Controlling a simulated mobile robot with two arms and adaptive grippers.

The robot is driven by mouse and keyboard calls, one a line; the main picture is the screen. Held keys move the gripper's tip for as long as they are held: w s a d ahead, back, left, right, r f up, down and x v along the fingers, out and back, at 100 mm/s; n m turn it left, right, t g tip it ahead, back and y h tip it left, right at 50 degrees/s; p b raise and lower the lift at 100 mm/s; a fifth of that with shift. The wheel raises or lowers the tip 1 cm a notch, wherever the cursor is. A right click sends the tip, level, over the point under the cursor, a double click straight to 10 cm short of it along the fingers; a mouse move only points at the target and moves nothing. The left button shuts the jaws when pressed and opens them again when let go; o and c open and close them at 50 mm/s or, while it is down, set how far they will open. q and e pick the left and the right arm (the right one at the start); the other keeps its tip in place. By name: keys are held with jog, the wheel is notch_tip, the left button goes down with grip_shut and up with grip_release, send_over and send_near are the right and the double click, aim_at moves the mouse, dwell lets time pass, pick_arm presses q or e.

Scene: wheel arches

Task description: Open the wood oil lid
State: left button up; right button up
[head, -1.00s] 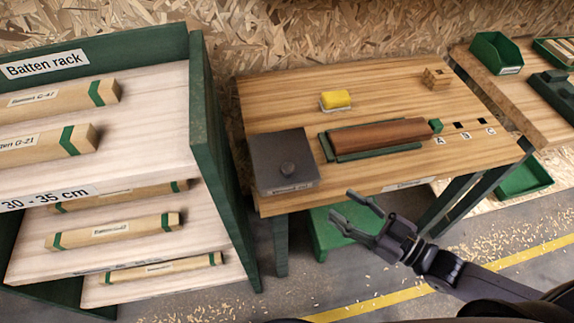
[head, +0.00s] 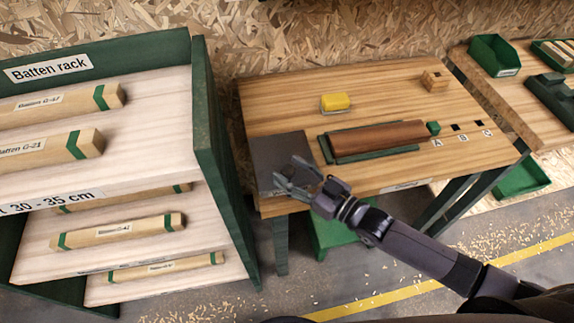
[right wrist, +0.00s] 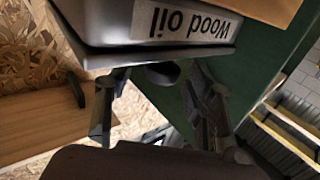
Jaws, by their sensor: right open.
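The wood oil box is a dark grey box with a flat lid (head: 278,152), at the left front corner of the wooden table (head: 385,86). In the right wrist view its "Wood oil" label (right wrist: 196,24) shows upside down, with the dark round knob (right wrist: 163,74) near it. My right gripper (head: 286,178) is open over the front part of the lid and hides the knob in the head view. In the right wrist view the fingers (right wrist: 158,100) stand on either side of the knob, with gaps visible. The lid looks shut. My left gripper is not in view.
A yellow sponge-like block (head: 335,101) and a brown wood piece on a green holder (head: 325,150) lie right of the box. The green batten rack (head: 214,150) stands close on the left. A green bin (head: 330,232) is below the table.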

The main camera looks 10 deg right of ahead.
jog(key=shift+x, duration=0.9)
grip_shut()
